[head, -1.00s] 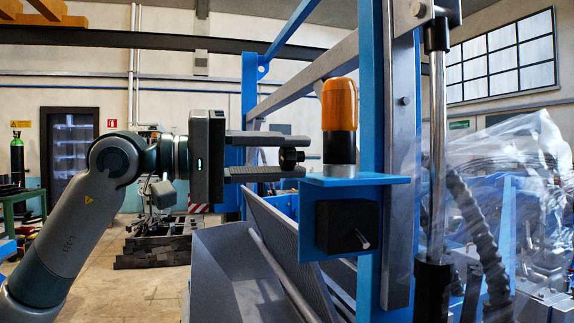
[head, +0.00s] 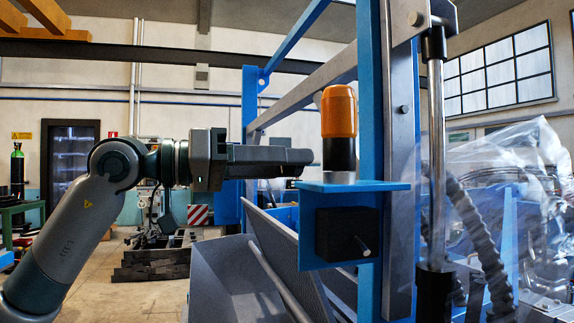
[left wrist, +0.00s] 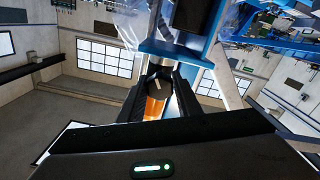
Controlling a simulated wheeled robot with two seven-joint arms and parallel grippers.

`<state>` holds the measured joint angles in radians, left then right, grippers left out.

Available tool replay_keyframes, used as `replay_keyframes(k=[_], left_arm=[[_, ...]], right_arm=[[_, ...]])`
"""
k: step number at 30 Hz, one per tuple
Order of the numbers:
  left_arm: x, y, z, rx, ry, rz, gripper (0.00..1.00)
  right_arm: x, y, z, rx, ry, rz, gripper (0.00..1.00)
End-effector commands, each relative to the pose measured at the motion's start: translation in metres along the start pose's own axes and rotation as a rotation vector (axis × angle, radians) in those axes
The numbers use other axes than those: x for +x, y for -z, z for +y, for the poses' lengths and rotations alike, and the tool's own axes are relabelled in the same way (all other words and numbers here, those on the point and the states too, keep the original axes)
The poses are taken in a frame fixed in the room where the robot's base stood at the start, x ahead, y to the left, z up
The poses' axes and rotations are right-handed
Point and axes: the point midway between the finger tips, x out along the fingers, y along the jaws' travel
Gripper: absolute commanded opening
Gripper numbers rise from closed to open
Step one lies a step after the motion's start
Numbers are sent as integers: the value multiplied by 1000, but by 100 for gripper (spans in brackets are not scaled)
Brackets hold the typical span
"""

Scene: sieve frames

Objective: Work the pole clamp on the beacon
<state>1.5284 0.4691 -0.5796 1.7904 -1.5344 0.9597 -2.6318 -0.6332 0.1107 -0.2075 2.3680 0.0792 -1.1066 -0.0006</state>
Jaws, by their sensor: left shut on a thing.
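The beacon (head: 338,110) has an orange cap, a black band and a silver foot, and stands upright on a blue bracket shelf (head: 385,186). Its orange part also shows in the left wrist view (left wrist: 154,107). My left gripper (head: 303,157) comes in level from the left at the height of the beacon's lower part, its fingers seen edge-on. In the left wrist view its fingers are shut on a dark round clamp knob (left wrist: 157,84). In the head view the fingers hide this knob. My right gripper is out of view.
A black box (head: 338,234) with a short pale pin is fixed under the shelf. A blue upright (head: 370,60) stands just behind the beacon. A grey slanted chute (head: 235,275) lies below my left gripper. Clear plastic sheeting (head: 500,165) covers machinery at the right.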

Motion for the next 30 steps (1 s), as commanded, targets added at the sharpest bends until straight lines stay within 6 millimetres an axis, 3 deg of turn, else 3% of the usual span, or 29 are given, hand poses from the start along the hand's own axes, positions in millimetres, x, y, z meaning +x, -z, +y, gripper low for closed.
replay_keyframes(k=[16, 17, 19, 30], left_arm=[[1, -4, -1, 36, 1, -9, 9], [1, -4, -1, 36, 1, -9, 36], [1, -4, -1, 36, 1, -8, 50], [-1, -1, -1, 36, 1, -3, 50]], right_arm=[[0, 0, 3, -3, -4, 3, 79], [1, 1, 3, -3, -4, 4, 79], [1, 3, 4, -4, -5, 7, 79], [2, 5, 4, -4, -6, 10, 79]])
